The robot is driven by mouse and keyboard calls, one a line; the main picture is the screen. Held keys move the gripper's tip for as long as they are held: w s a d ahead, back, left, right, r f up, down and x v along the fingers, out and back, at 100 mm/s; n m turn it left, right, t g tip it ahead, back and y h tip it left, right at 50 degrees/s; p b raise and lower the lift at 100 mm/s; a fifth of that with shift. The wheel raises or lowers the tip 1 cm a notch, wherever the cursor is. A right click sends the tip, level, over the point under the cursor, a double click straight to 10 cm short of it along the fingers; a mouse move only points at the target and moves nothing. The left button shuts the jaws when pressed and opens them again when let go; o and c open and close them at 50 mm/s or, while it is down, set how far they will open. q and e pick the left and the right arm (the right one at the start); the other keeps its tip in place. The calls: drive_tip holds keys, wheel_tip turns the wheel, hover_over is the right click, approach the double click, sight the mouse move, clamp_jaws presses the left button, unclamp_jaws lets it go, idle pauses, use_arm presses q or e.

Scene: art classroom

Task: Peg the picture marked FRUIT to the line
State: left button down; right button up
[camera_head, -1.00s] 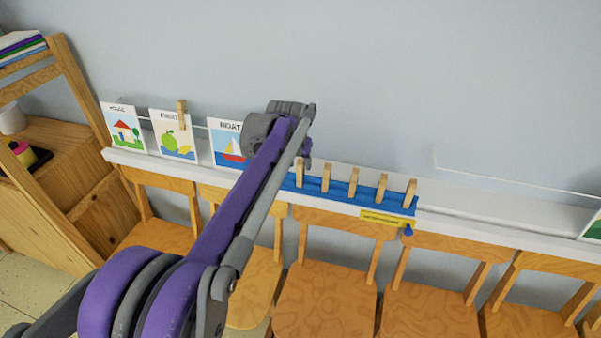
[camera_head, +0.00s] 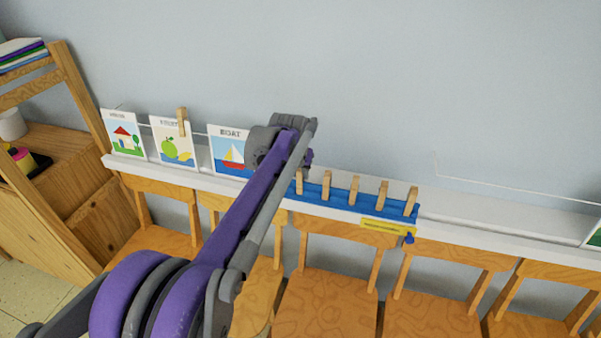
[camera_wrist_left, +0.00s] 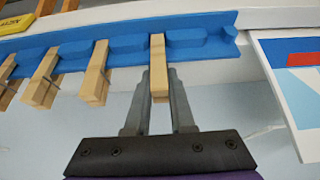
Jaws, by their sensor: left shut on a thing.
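The FRUIT picture (camera_head: 172,146), a white card with a green apple, hangs at the line (camera_head: 200,133) on the left. A wooden peg (camera_head: 182,122) grips its upper right edge. My left gripper (camera_wrist_left: 159,82) is shut on a wooden peg (camera_wrist_left: 158,56) in the blue rack (camera_wrist_left: 120,42), at the rack end nearer the boat picture. In the head view my wrist hides the fingertips and part of the rack (camera_head: 335,204). Several other pegs (camera_head: 354,190) stand upright in the rack. My right gripper is not in view.
A house picture (camera_head: 125,136) and a boat picture (camera_head: 228,152) flank the FRUIT picture. A white ledge (camera_head: 470,230) runs along the wall, with chairs (camera_head: 325,300) in front. A wooden shelf unit (camera_head: 60,180) stands at left. The ledge right of the rack is mostly clear.

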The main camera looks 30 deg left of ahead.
use_arm(q)
drive_tip(key=shift+r+p, duration=2.45)
drive_tip(key=shift+r, duration=0.65)
drive_tip(key=shift+s, duration=0.1)
drive_tip(key=shift+s+d+r, duration=0.15)
drive_tip(key=shift+s+d, duration=0.05)
drive_tip(key=shift+s, duration=0.6)
drive_tip(key=shift+s+d+r, duration=0.15)
drive_tip(key=shift+s+d, duration=0.05)
drive_tip(key=shift+s, duration=0.6)
drive_tip(key=shift+s+d+r, duration=0.15)
drive_tip(key=shift+s+d, duration=0.05)
drive_tip(key=shift+s, duration=0.6)
